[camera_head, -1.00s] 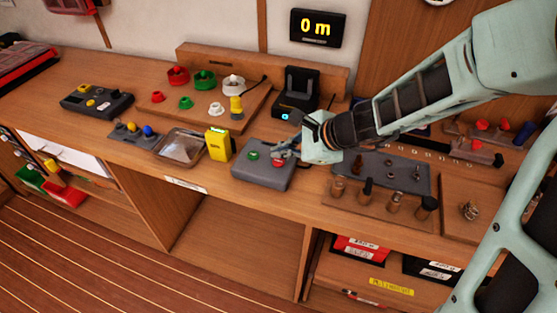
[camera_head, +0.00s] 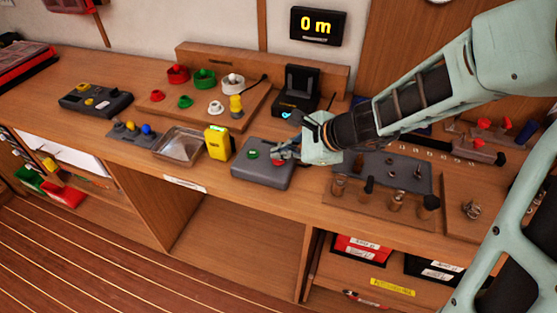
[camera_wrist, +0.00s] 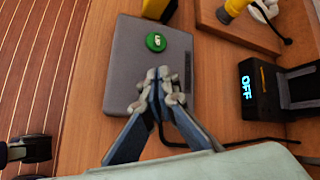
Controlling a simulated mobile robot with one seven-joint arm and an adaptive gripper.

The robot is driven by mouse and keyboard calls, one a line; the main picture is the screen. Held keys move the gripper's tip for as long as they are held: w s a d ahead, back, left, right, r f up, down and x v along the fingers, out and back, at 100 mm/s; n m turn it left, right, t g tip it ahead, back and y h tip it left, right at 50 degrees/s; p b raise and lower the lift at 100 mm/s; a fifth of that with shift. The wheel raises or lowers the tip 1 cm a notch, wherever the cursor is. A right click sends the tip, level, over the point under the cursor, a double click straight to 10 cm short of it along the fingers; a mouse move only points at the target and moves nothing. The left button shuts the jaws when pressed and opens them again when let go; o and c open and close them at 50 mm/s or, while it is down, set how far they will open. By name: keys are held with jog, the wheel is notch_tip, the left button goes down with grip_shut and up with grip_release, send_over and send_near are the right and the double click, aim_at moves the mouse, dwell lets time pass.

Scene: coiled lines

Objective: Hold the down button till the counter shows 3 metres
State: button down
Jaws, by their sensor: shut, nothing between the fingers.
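A grey control box (camera_head: 262,178) lies on the bench, also seen in the wrist view (camera_wrist: 124,60). Its green button (camera_head: 252,154) is uncovered and carries a white symbol in the wrist view (camera_wrist: 156,42). A red button (camera_head: 280,162) is mostly hidden behind my fingers. My gripper (camera_head: 279,153) is shut and empty, with its tips over the red button's end of the box in the wrist view (camera_wrist: 160,84). I cannot tell whether the tips touch the button. The wall counter (camera_head: 317,27) reads "0 m".
A black device (camera_wrist: 260,92) beside the box shows "OFF". A yellow handheld unit (camera_head: 218,142) stands close left of the box. A metal tray (camera_head: 180,145) lies beyond it. Several fittings on a board (camera_head: 383,205) are at right.

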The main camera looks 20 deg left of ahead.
jog(key=shift+f+b, duration=0.5)
jog(key=shift+b, duration=0.1)
dwell(0.6)
jog(key=shift+r, duration=0.15)
dwell(6.4)
jog(key=shift+r+p, duration=0.75)
jog(key=shift+r, duration=0.05)
